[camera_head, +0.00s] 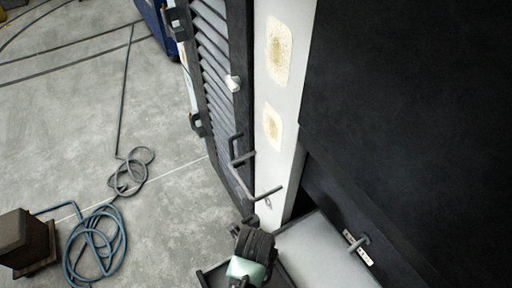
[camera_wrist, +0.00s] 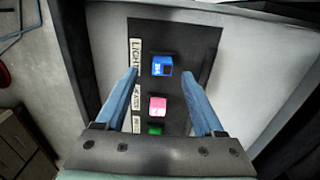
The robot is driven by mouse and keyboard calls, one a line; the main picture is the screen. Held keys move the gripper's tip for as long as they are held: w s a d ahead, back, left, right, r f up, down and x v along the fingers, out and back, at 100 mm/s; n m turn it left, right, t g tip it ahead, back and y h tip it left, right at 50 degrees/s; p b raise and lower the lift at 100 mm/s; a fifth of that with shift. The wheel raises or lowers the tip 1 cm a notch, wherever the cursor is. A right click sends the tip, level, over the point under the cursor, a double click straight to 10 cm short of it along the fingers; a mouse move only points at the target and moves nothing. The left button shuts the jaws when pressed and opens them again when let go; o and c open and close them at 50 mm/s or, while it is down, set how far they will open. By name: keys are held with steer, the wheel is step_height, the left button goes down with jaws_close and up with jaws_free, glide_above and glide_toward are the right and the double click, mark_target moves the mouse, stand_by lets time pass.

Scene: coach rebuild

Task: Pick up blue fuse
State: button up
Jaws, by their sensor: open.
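The blue fuse (camera_wrist: 161,66) sits upright in a dark panel (camera_wrist: 193,43) in the wrist view, beside a label that reads like LIGHTS. My gripper (camera_wrist: 160,76) is open, with one blue finger on each side of the blue fuse in the picture. A gap shows between each finger and the fuse, and I see no contact. How far the fingertips are above the panel I cannot tell. No fuse can be made out in the head view, where a dark and pale-green part of my arm shows at the bottom.
A pink fuse (camera_wrist: 157,106) and a green fuse (camera_wrist: 155,129) stand in line below the blue one, close between my fingers. A slatted door (camera_head: 215,75) with handles stands open in the head view. A hose (camera_head: 97,245) lies coiled on the concrete floor.

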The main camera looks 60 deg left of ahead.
steer(key=shift+w+f, duration=0.1)
steer(key=shift+f, duration=1.5)
jaws_close()
